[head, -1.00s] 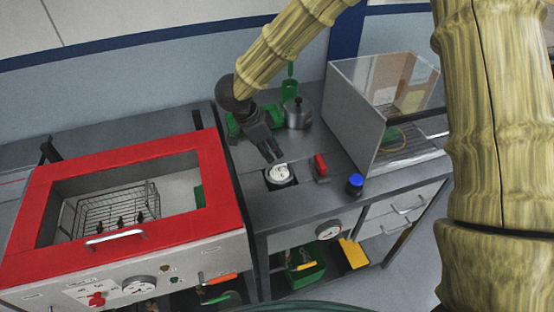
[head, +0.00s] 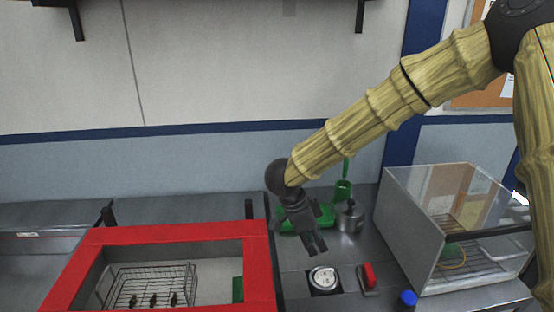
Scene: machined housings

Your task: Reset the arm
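My gripper (head: 316,248) hangs from my arm over the middle of the bench, pointing down. It is above and just behind a round white-faced dial part (head: 324,279) set on a dark square on the bench top. The fingers look slightly apart with a narrow gap, and I see nothing between them. My arm reaches in from the upper right.
A red-framed open tank (head: 90,237) with a wire basket (head: 150,287) stands at left. A clear-sided box (head: 415,235) stands at right. Near my gripper are a metal pot (head: 350,216), a green holder (head: 343,190), a red switch (head: 368,275) and a blue-capped item (head: 407,299).

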